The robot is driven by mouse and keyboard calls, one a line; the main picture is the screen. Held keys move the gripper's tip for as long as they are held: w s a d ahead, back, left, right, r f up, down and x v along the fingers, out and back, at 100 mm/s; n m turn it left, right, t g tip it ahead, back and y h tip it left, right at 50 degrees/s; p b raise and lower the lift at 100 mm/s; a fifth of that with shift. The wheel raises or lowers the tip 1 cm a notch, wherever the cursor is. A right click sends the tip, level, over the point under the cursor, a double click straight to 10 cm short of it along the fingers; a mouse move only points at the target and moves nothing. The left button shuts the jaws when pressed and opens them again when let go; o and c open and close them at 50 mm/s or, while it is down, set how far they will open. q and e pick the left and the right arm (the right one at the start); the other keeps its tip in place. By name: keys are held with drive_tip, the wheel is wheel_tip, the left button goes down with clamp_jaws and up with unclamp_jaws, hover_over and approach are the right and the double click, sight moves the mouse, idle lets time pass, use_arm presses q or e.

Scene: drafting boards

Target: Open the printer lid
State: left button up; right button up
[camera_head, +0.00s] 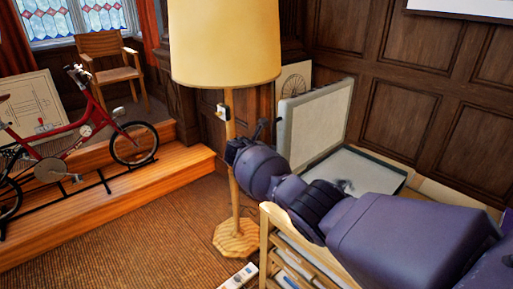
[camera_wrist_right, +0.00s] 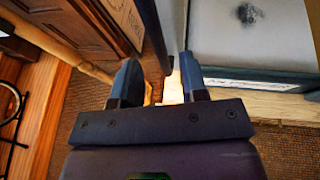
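The printer (camera_head: 380,165) sits on a wooden stand, its pale flat bed exposed. Its light grey lid (camera_head: 318,122) stands raised, nearly upright, along the bed's left side. In the wrist view the bed (camera_wrist_right: 275,40) is at top right with a dark smudge. My right arm reaches in from the right, across the front of the printer. My right gripper (camera_wrist_right: 160,80) is open, its two fingers apart. In the head view its end is left of the lid, near the lamp pole, partly hidden by the arm. My left gripper is out of view.
A floor lamp (camera_head: 225,45) with a cream shade stands close to my right gripper. A red bicycle (camera_head: 55,165) is on a wooden step at left, with a chair (camera_head: 108,65) behind. Wood panelling (camera_head: 400,60) backs the printer. Carpet (camera_head: 150,235) is clear at front left.

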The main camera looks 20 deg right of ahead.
drive_tip(key=shift+v, duration=3)
